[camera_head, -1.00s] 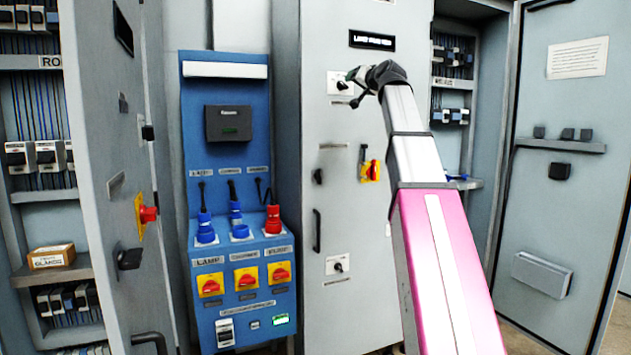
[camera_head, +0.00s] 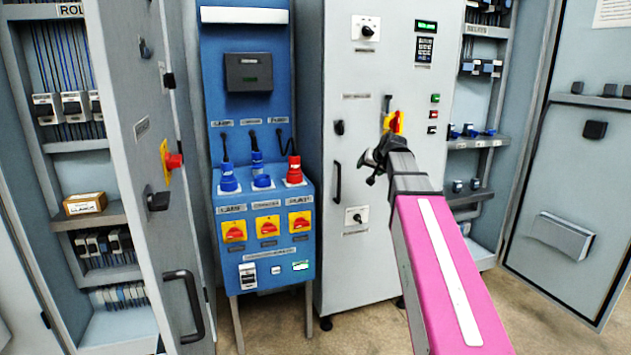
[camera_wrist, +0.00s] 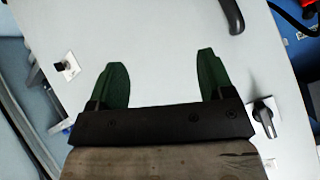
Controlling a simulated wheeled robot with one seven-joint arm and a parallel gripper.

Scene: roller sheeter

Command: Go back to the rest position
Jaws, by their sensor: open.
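My gripper (camera_head: 372,166) is at the end of my pink and silver arm, in front of the grey cabinet (camera_head: 348,272) in the head view. In the wrist view my gripper (camera_wrist: 164,80) shows two green fingers spread well apart with nothing between them. Behind the fingers is a plain pale grey panel. In the head view the gripper overlaps the panel just below the red and yellow switch (camera_head: 394,122). I cannot tell how far it is from the panel.
A blue panel (camera_head: 264,188) with plugs and red and yellow switches stands left of the cabinet. An open door with a red button (camera_head: 172,160) is further left. Another open door (camera_head: 590,140) stands at the right. Bare floor (camera_head: 275,318) shows below.

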